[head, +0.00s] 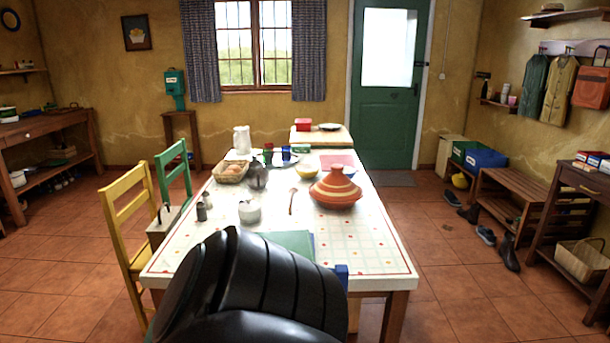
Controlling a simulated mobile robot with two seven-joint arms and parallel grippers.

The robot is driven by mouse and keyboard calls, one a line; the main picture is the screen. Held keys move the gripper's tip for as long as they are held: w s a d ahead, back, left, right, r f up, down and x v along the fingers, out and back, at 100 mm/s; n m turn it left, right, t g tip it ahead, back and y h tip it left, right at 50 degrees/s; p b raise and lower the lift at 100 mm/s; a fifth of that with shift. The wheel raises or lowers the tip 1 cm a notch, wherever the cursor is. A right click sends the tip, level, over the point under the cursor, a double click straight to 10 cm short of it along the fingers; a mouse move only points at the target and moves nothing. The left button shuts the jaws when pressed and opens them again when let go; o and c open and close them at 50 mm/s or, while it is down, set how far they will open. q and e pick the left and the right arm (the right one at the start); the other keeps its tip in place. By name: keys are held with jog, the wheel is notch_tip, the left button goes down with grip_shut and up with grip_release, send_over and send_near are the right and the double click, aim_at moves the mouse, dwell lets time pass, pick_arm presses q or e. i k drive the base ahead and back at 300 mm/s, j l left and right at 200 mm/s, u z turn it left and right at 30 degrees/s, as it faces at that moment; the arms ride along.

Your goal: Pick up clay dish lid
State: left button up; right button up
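The clay dish lid (336,181) is an orange-red cone with pale bands and a knob on top. It sits on a round, striped clay dish (336,202) right of the middle of the long table. The lid looks closed on the dish and upright. Neither of my grippers shows in the head view. A large black segmented part of my own body fills the bottom middle and hides the near left part of the table. Nothing is touching the lid.
A yellow chair (128,220) stands left.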

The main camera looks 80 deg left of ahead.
aim_at(336, 186)
jog(key=u, duration=1.5)
jog(key=i+u, duration=0.1)
jog(key=u, duration=0.3)
jog(key=i+u, duration=0.1)
jog(key=u, duration=0.25)
jog(key=i+u, duration=0.1)
jog(key=u, duration=0.3)
jog(key=i+l, duration=0.55)
jog(key=z, duration=2.35)
jog(key=i+j, duration=0.05)
